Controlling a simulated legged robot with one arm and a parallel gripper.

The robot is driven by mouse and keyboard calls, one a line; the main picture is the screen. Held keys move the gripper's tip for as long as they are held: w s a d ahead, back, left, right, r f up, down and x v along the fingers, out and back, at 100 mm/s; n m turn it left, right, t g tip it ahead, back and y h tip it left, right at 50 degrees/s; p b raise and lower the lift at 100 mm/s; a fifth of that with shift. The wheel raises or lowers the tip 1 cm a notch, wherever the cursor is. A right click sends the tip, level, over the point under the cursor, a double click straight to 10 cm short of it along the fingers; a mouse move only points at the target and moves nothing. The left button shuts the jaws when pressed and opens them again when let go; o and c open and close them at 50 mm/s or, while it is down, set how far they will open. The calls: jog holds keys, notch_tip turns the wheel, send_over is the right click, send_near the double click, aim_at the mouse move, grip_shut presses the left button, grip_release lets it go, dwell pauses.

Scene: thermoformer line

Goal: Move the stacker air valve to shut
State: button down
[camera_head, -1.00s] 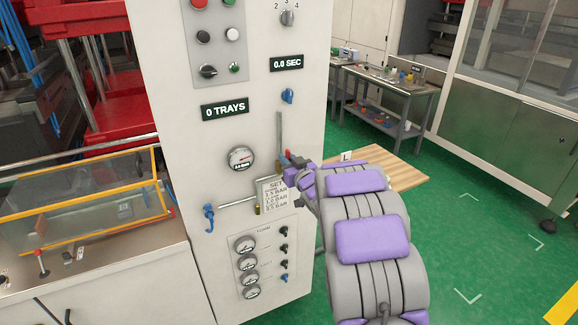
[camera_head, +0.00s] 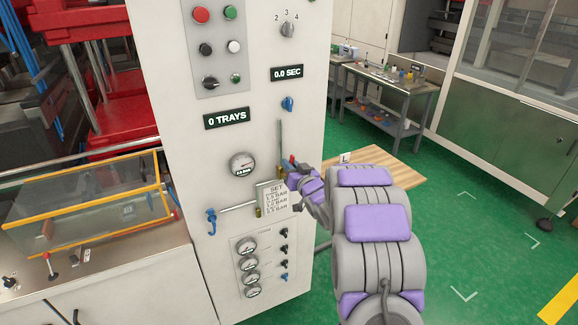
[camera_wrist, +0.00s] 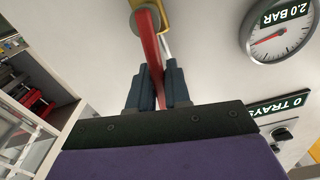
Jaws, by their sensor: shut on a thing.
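The stacker air valve has a brass-coloured body, seen in the wrist view (camera_wrist: 149,20), with a red lever (camera_wrist: 150,52) coming down from it toward me. My gripper (camera_wrist: 157,78) is shut on the red lever, with one blue-grey finger on each side. In the head view my gripper (camera_head: 303,174) is at the right edge of the white panel (camera_head: 225,142), beside the vertical pipe (camera_head: 280,138). There my wrist hides most of the valve and lever. The lever's angle to the pipe is hard to tell.
A round gauge (camera_wrist: 280,30) beside the valve has a 2.0 BAR label. A small SET sign (camera_head: 272,196) and a blue-handled valve (camera_head: 211,219) are close by on the panel.

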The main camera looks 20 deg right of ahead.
jog(key=shift+d+m+p, duration=0.4)
jog(key=shift+m+p, duration=0.3)
jog(key=shift+p, duration=0.55)
jog(key=shift+d+f+m+p, duration=0.35)
jog(key=shift+m+p, duration=0.55)
jog(key=shift+p, duration=0.65)
jog(key=shift+d+f+m+p, duration=0.1)
jog(key=shift+d+m+p, duration=0.35)
jog(key=shift+m+p, duration=0.8)
jog(key=shift+n, duration=0.35)
jog(key=shift+p, duration=0.4)
